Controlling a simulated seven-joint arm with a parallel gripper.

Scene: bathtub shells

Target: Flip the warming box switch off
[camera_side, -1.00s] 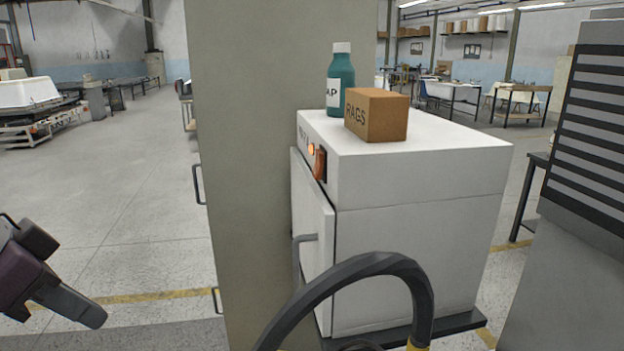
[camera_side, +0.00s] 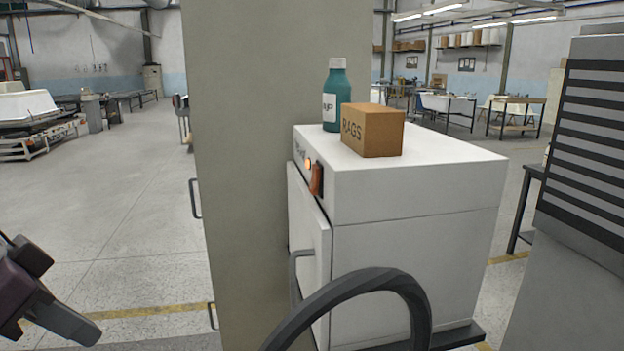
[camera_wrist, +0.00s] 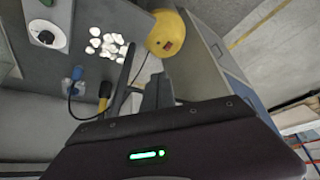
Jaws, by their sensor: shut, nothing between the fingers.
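The white warming box (camera_side: 420,190) stands right of centre in the side view, behind a black curved hose. Its orange-red rocker switch (camera_side: 316,179) sits on the upper front edge, beside a lit orange lamp (camera_side: 308,164). The switch's exact tilt is too small to tell. The box door (camera_side: 308,235) appears closed. My gripper (camera_side: 88,332) is at the lower left of the side view, well apart from the box, with the tall grey panel between them. In the wrist view my gripper's fingers (camera_wrist: 158,90) are together and empty. I cannot make out the switch there.
A teal bottle (camera_side: 338,95) and a RAGS carton (camera_side: 373,130) stand on the box. The tall grey panel (camera_side: 280,180) and the black hose (camera_side: 350,290) are obstacles. The wrist view shows white pieces (camera_wrist: 107,43) and a yellow round object (camera_wrist: 166,33). Open floor lies left.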

